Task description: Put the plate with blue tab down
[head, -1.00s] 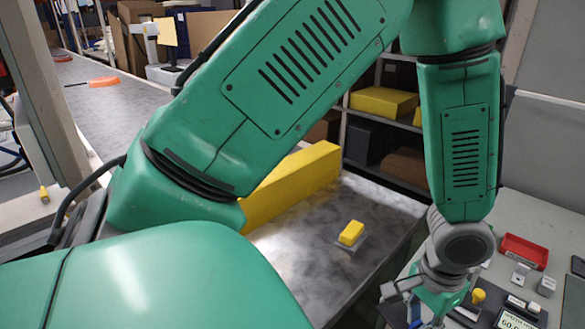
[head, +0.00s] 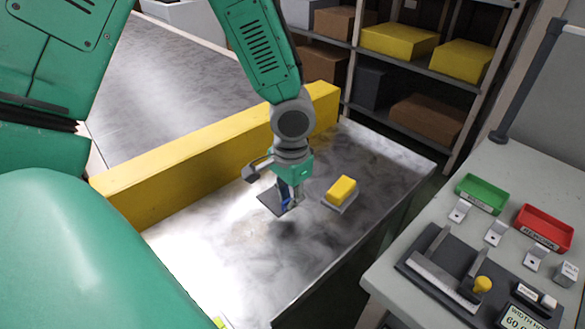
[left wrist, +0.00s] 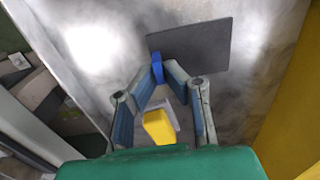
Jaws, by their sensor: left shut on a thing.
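My left gripper (head: 288,203) is shut on the blue tab (left wrist: 157,70) of a flat dark grey plate (left wrist: 195,47). In the head view the plate (head: 268,201) shows beside the fingers, partly hidden by them, over the grey conveyor surface (head: 310,250). It looks roughly level and close to the surface, but I cannot tell whether it touches. A dark shadow lies just below the gripper. In the left wrist view the fingertips (left wrist: 158,78) meet at the tab, at the plate's edge. My right gripper is not in view.
A yellow block on a small grey plate (head: 342,189) stands just right of the gripper. A long yellow barrier (head: 180,180) runs behind it. A bench at right holds a green tray (head: 482,194), a red tray (head: 544,228) and a gauge (head: 440,270). The conveyor's front is clear.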

